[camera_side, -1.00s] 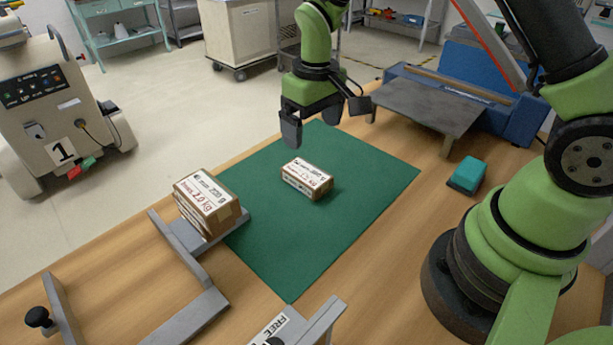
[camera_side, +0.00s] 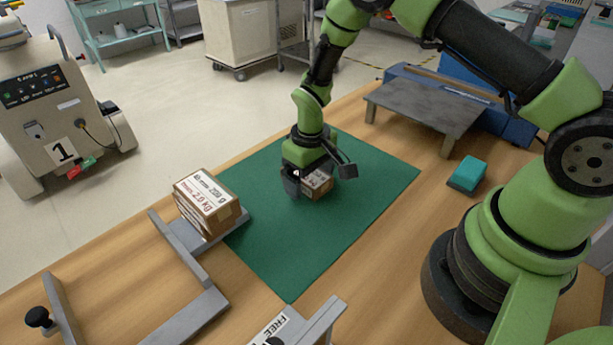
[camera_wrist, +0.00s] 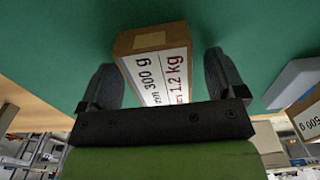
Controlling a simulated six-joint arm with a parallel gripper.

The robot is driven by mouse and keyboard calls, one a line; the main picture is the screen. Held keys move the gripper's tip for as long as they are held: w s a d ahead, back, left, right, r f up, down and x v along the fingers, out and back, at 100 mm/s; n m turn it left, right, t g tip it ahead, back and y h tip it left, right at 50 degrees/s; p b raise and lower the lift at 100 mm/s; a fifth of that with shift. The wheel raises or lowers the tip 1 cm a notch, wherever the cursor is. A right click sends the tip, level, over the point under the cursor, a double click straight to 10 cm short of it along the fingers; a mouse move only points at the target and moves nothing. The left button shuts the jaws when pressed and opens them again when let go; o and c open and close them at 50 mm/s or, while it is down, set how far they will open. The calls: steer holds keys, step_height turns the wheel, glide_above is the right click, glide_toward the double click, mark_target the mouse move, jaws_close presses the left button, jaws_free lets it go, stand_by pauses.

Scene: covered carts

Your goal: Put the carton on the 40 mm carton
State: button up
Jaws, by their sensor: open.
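A small brown carton (camera_side: 318,187) with a white label lies on the green mat, partly hidden by my gripper in the side view. In the wrist view the carton (camera_wrist: 155,62) stands between the two fingers, its label reading 300 g and 1.2 kg. My gripper (camera_side: 319,178) is open and lowered around it; in the wrist view a gap shows beside each finger. A larger brown carton (camera_side: 208,203) with a white label, seemingly the 40 mm carton, rests on a grey support left of the mat. Part of a labelled carton (camera_wrist: 302,118) shows at the wrist view's right edge.
The green mat (camera_side: 290,260) is otherwise clear. A grey frame (camera_side: 190,320) with a knob stands at the front left. A grey raised plate (camera_side: 430,103) and a teal block (camera_side: 467,174) are on the right of the wooden table.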

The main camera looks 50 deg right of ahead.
steer(key=c, duration=1.3)
step_height(320, 180, up, 10)
steer(key=shift+f, duration=0.1)
steer(key=shift+w+a+r, duration=0.15)
steer(key=shift+a+r, duration=0.05)
steer(key=shift+r, duration=0.05)
steer(key=w+a+r, duration=0.3)
steer(key=a+r, duration=0.2)
steer(key=a, duration=0.4)
glide_toward(207, 194)
step_height(207, 194, down, 3)
steer(key=shift+r, duration=0.1)
steer(key=shift+f, duration=2.15)
